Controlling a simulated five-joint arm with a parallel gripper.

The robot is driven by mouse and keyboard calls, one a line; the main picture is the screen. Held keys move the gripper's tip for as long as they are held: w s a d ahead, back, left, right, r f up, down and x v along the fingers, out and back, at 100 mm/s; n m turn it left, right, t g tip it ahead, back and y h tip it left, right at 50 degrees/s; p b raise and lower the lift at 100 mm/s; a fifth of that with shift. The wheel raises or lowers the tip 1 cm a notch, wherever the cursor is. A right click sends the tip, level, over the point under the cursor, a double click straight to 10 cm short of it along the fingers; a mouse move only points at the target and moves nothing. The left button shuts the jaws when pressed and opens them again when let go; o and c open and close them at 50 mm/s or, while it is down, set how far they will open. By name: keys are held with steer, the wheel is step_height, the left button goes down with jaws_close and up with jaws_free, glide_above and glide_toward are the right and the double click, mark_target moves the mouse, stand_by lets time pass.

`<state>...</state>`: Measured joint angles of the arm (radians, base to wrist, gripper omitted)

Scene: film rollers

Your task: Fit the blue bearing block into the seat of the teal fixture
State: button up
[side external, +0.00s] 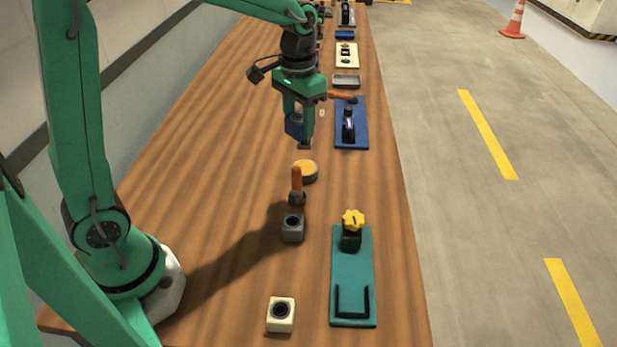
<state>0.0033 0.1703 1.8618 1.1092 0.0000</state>
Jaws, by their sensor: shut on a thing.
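The blue bearing block (294,125) is between the fingers of my gripper (300,128), which is shut on it and holds it above the wooden bench. My gripper's fingers hide part of the block. The teal fixture (352,268) lies at the near right of the bench. It carries a yellow star knob (353,220) on a black post at its far end. A black U-shaped seat (352,302) stands at its near end, and the seat looks empty. My gripper is well beyond the fixture and to its left.
A blue fixture (351,132) is right of my gripper. The bench's left middle is clear.

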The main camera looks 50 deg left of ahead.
steer(key=shift+d+f, duration=0.15)
steer(key=shift+d, duration=0.5)
steer(key=s+d+f+m, duration=0.1)
steer(key=d+f+m, duration=0.1)
steer(key=d, duration=0.5)
steer(key=s+d+f+m, duration=0.2)
steer(key=d+m, duration=0.1)
steer(key=d, duration=0.4)
steer(key=m, duration=0.4)
glide_above(351, 302)
step_height(351, 302, down, 4)
steer(key=shift+w, duration=0.1)
steer(key=shift+f, duration=0.1)
steer(key=shift+f, duration=4.05)
steer(key=shift+f, duration=0.3)
steer(key=o, duration=1.3)
